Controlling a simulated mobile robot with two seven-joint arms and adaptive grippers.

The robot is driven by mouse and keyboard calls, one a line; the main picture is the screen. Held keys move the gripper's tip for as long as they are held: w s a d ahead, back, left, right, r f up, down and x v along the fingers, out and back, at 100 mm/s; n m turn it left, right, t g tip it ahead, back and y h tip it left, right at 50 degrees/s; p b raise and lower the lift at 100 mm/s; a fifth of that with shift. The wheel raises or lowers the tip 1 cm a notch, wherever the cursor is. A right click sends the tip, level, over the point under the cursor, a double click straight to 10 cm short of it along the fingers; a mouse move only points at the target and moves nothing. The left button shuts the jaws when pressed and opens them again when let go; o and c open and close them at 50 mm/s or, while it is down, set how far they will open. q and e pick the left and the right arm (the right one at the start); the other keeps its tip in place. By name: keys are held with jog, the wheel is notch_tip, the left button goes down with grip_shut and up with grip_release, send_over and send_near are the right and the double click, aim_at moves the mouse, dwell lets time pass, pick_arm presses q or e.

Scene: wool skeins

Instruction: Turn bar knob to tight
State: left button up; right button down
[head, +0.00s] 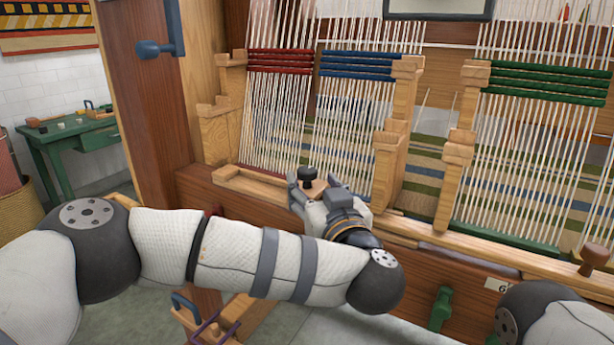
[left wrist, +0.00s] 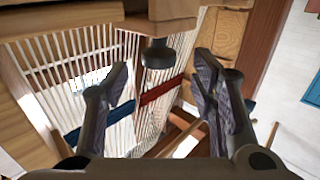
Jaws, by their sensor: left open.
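A black knob (head: 307,174) with a rounded cap stands on the wooden front bar (head: 264,188) of the loom, below the red and blue warp bands. My left gripper (head: 313,185) is open at this knob. In the left wrist view the dark knob (left wrist: 158,54) appears between the two spread fingertips of the left gripper (left wrist: 160,72), with gaps on both sides. No contact shows. No tight mark or setting on the knob can be read. Of my right arm only a part shows at the lower right; its gripper is out of view.
Notched wooden posts (head: 389,150) rise close to the right of my left gripper. A blue crank (head: 160,48) is on the left upright, a brown knob (head: 595,256) at the far right, and a green fitting (head: 440,309) below the bar. A green table (head: 75,145) stands at left.

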aim_at(310, 178)
pick_arm(q)
jog(key=x, duration=0.5)
jog(key=shift+w+f, duration=0.1)
jog(key=shift+w, duration=0.25)
pick_arm(e)
jog(key=shift+s+f, duration=0.4)
jog(key=shift+f, duration=0.05)
